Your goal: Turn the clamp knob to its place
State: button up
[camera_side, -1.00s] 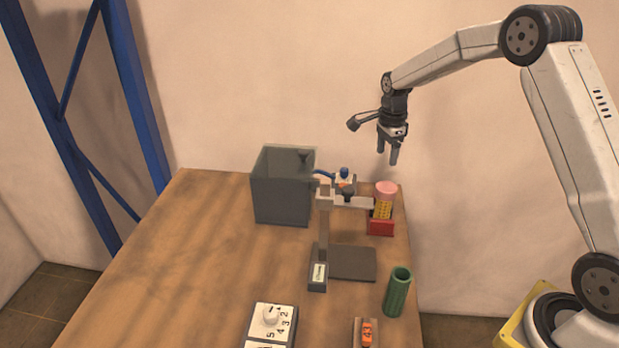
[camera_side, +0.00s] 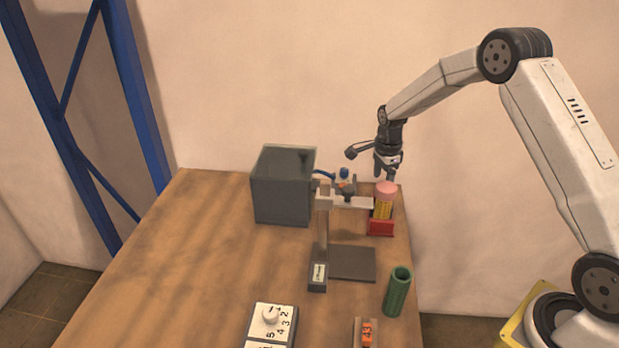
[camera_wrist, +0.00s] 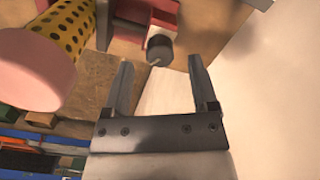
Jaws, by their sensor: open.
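A dark round knob (camera_wrist: 160,50) with a small pin shows in the wrist view beside a red block (camera_wrist: 148,12); it looks like the clamp knob. In that view it lies ahead of and between the tips of my gripper (camera_wrist: 159,63), apart from both fingers. The red block (camera_side: 380,228) stands at the table's right edge in the side view, where I cannot make out the knob. A yellow dotted cylinder (camera_side: 382,208) with a pink top stands upright at it. My gripper (camera_side: 384,177) is open and empty, just above and behind the pink top.
A stand with a grey arm (camera_side: 350,201) reaches close to the cylinder from the left. The left table is clear.

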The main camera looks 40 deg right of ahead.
jog(key=shift+f, duration=1.5)
grip_shut()
